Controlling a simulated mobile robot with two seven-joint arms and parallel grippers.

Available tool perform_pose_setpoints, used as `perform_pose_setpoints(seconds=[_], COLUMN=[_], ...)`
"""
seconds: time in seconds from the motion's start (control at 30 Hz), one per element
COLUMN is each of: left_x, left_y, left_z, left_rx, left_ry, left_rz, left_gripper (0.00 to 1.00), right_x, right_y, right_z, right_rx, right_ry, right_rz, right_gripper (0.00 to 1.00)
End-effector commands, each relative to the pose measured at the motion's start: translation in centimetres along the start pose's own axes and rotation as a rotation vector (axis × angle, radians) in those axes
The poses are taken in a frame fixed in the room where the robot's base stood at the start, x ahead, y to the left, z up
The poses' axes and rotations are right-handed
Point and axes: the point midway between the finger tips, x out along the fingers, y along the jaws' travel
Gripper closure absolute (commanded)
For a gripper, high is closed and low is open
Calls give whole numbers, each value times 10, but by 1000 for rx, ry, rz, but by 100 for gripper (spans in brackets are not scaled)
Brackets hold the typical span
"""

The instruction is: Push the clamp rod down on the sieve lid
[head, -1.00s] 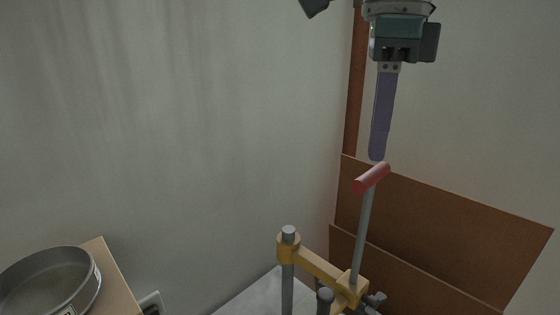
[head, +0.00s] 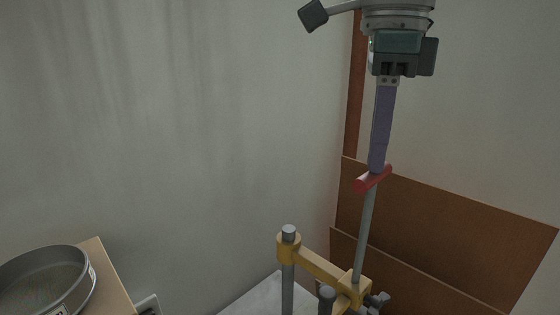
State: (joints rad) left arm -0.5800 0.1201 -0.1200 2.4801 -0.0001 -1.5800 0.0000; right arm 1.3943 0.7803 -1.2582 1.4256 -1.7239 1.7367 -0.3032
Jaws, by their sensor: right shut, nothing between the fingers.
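The clamp rod (head: 366,230) is a grey upright rod with a red cross handle (head: 366,182) on top. It passes down through a yellow clamp frame (head: 322,268). My right gripper (head: 377,168) comes down from above with its purple fingers shut and empty. Its fingertips are at the top of the red handle and seem to touch it. The sieve lid under the clamp is out of the picture below. My left gripper is not in view.
A round metal sieve pan (head: 75,272) stands on a wooden surface (head: 108,275) at the lower left. Brown panels (head: 450,220) line the wall behind the rod. A grey post (head: 288,285) carries the frame's left end. The space left of the rod is clear.

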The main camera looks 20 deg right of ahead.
Motion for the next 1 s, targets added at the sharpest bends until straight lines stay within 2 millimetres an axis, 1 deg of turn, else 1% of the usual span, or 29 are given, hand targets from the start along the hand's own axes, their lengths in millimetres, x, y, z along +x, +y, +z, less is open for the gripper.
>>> perform_pose_setpoints(seconds=[0.03, 1.0], left_x=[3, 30], left_y=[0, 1], left_z=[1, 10], left_rx=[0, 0], left_ry=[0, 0], left_rz=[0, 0], left_gripper=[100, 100], right_x=[4, 38], right_y=[0, 0], right_z=[0, 0], right_rx=[0, 0], right_ry=[0, 0], right_rz=[0, 1], right_gripper=[100, 100])
